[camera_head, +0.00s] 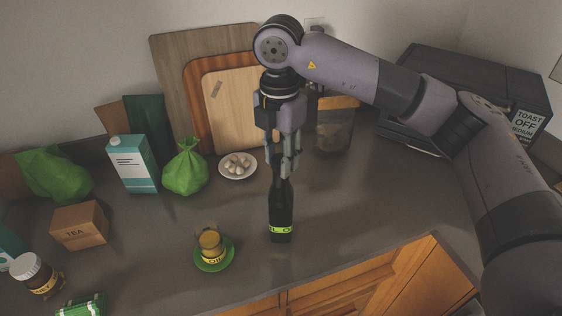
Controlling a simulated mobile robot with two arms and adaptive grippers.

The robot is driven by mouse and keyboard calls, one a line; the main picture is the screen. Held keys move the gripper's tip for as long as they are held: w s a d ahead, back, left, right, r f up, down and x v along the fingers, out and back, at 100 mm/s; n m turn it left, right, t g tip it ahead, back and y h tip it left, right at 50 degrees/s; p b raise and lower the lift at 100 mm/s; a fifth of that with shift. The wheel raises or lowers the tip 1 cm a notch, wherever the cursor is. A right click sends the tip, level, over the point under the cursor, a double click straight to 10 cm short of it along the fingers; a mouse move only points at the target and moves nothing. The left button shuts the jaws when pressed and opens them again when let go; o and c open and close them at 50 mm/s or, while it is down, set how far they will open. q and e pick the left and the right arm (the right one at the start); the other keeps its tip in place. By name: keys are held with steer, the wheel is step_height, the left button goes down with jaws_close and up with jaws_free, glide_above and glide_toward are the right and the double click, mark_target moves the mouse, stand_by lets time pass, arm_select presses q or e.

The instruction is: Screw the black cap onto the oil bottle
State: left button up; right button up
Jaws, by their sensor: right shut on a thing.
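The oil bottle (281,210) is dark, with a yellow-green label near its base. It stands upright on the counter near the front edge. My right gripper (285,168) comes down from above, its fingers shut at the top of the bottle's neck. It is shut on the black cap, which is mostly hidden between the fingers. I cannot tell whether the cap is seated on the neck. My left gripper is not in view.
A cup on a green saucer (228,260) stands left of the bottle. Behind are a plate of pale pieces (251,171), a green bag (186,176), a carton (132,165), cutting boards (232,130) and a glass jar (334,134). A toaster oven (420,80) is at the right.

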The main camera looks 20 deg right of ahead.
steer(key=m+b, duration=0.1)
steer(key=m, duration=0.2)
steer(key=shift+f, duration=0.15)
steer(key=m, duration=0.3)
steer(key=shift+w+b, duration=0.1)
steer(key=shift+b, duration=0.2)
steer(key=o, duration=0.9)
steer(key=shift+c, duration=0.2)
